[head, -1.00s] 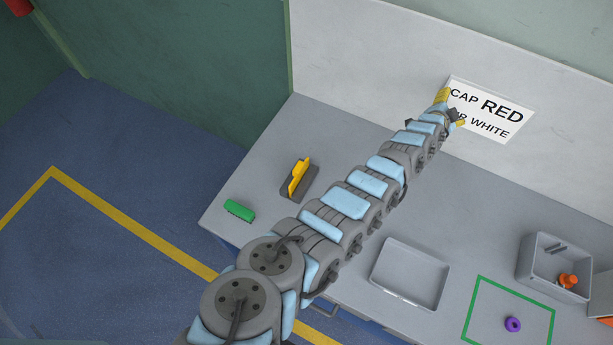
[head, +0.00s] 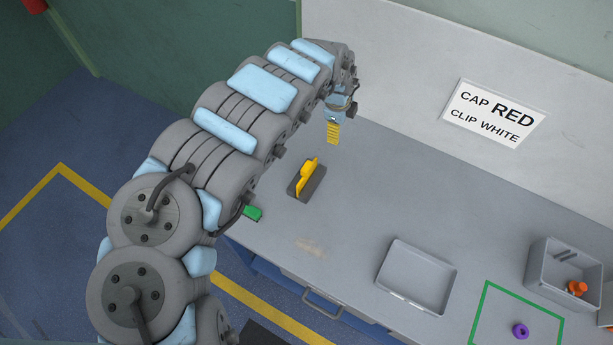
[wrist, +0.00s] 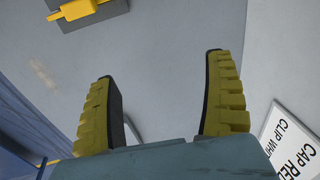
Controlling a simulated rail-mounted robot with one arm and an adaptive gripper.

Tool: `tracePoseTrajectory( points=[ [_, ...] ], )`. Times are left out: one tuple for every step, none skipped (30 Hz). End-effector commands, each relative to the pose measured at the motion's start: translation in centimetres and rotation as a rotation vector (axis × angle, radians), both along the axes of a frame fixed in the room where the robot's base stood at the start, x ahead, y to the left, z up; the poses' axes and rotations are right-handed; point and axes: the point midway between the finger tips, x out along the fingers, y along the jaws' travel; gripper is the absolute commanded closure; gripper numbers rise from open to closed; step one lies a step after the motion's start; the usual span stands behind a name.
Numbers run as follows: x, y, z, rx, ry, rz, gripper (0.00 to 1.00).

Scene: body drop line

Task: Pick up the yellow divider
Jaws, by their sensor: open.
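The yellow divider (head: 304,178) stands upright on a dark grey base (head: 314,189) toward the left end of the bench. It also shows in the wrist view (wrist: 78,8) at the top left, partly cut off by the frame edge. My gripper (head: 333,140) is above the bench, to the upper right of the divider in the head view, and apart from it. In the wrist view its two yellow ridged fingers (wrist: 162,100) are spread wide with nothing between them.
A green object (head: 253,213) lies left of the divider, partly behind my arm. A shallow grey tray (head: 384,281) and a grey bin (head: 534,268) with orange parts (head: 576,288) stand right. A purple ring (head: 520,331) lies in a green outline. A wall sign (head: 493,112) hangs behind.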

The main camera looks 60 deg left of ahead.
Motion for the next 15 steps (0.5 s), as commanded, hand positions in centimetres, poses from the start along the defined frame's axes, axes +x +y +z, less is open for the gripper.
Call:
tracePoseTrajectory(
  points=[
    [-2.6,0.5,0.2,-0.008,0.052,-0.006,0.15],
    [-3.9,0.8,0.4,-0.013,0.077,-0.011,0.15],
    [-5.5,0.9,0.5,-0.023,0.108,-0.017,0.15],
    [-6.6,0.9,0.5,-0.032,0.13,-0.018,0.15],
    [-7.6,0.9,0.5,-0.04,0.149,-0.022,0.15],
    [-8.5,0.9,0.6,-0.049,0.168,-0.024,0.15],
    [-9.1,0.9,0.7,-0.053,0.179,-0.025,0.15],
    [-9.6,0.9,0.8,-0.056,0.188,-0.027,0.15],
    [-10.0,1.0,0.8,-0.058,0.196,-0.029,0.15],
    [-10.2,1.0,0.7,-0.06,0.2,-0.03,0.15],
    [-10.3,1.0,0.6,-0.061,0.201,-0.031,0.15],
    [-10.3,0.9,0.3,-0.062,0.203,-0.031,0.15],
    [-10.3,0.9,0.0,-0.062,0.204,-0.032,0.15],
    [-10.2,0.8,-0.3,-0.062,0.204,-0.033,0.15],
    [-10.2,0.8,-0.8,-0.064,0.204,-0.032,0.15]
  ],
)
